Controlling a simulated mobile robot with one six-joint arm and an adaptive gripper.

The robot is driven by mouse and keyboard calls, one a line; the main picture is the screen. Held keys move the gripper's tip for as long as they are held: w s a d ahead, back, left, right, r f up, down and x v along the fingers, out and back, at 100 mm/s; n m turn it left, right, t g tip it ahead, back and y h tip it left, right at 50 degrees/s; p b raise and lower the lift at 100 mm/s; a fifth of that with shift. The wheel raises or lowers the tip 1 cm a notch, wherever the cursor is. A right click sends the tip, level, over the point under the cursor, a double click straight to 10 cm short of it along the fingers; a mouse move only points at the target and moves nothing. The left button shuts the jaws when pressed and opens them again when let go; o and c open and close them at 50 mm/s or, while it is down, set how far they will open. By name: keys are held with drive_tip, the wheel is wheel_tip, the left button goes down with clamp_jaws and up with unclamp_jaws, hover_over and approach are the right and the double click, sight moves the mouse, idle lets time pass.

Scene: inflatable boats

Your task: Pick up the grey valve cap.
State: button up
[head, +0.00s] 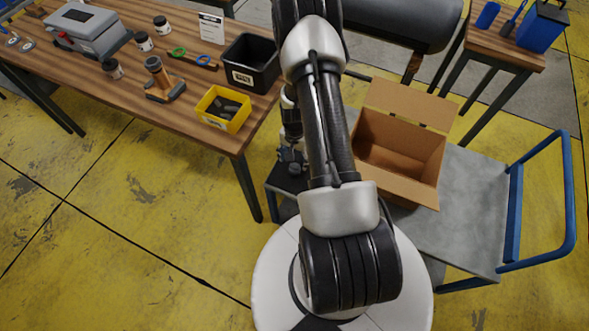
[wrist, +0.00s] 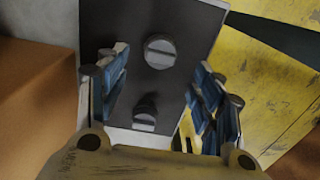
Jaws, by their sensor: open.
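In the wrist view a round dark-grey cap (wrist: 160,51) with a slot across its top sits on a dark flat surface (wrist: 190,20). A second, similar grey piece (wrist: 146,112) lies nearer the palm, seen more from its side; I cannot tell for certain which is the valve cap. My gripper (wrist: 161,68) is open, with one finger on each side of the caps and nothing held.
An open cardboard box (head: 400,150) stands on the grey cart (head: 460,210) to the right; its brown side (wrist: 35,90) is close at left in the wrist view. The wooden table (head: 190,110) at left holds a yellow bin (head: 222,108) and a black bin (head: 251,62).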

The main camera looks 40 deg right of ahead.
sight(295, 166)
wheel_tip(295, 166, down, 6)
drive_tip(key=shift+a+r+b, duration=0.1)
drive_tip(key=shift+r+b, duration=0.05)
drive_tip(key=shift+b, duration=1)
drive_tip(key=shift+r, duration=0.1)
drive_tip(key=c, duration=0.9)
